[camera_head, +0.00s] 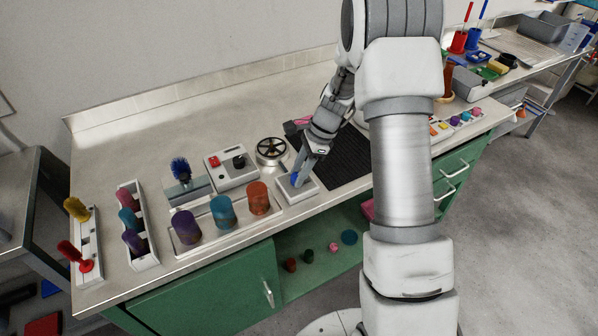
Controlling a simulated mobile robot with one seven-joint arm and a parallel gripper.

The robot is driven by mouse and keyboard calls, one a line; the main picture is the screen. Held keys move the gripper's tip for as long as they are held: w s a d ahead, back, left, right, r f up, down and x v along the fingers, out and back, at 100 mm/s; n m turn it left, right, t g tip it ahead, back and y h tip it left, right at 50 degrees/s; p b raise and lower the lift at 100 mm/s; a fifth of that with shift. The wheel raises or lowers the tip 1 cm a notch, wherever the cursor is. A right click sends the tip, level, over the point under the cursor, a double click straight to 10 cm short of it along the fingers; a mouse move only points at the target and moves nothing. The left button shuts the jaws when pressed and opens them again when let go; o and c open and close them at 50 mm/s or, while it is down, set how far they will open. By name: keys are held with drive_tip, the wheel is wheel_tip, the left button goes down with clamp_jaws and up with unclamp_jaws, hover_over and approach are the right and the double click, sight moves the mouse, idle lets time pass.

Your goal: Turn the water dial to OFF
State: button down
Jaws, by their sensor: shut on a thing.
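A small light grey box (297,194) sits near the front edge of the bench, with a blue dial (294,180) on its top; this looks like the water dial. My gripper (299,178) points down over the box, and its fingers are shut on the blue dial. The fingers hide much of the dial, and I cannot read its setting or any OFF mark.
Left of the box stand orange, teal and purple cylinders (222,211) in a tray. Behind them are a control box (231,168) with a red switch and black knob, and a round black-spoked wheel (271,149). A black ribbed mat (349,160) lies to the right.

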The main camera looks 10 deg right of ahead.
drive_tip(key=shift+n, duration=0.3)
drive_tip(key=n+g+p, duration=0.1)
drive_tip(key=n, duration=0.1)
drive_tip(key=n+g, duration=0.1)
drive_tip(key=n, duration=0.2)
drive_tip(key=shift+w+p, duration=0.2)
drive_tip(key=shift+p, duration=0.2)
drive_tip(key=n+g+h, duration=0.1)
drive_tip(key=n, duration=0.2)
drive_tip(key=n+h, duration=0.1)
drive_tip(key=n, duration=0.2)
drive_tip(key=shift+w+a+g+p, duration=0.1)
drive_tip(key=shift+a+g+p, duration=0.05)
drive_tip(key=shift+g+p, duration=0.2)
drive_tip(key=shift+n, duration=0.3)
drive_tip(key=shift+c, duration=2.4)
unclamp_jaws()
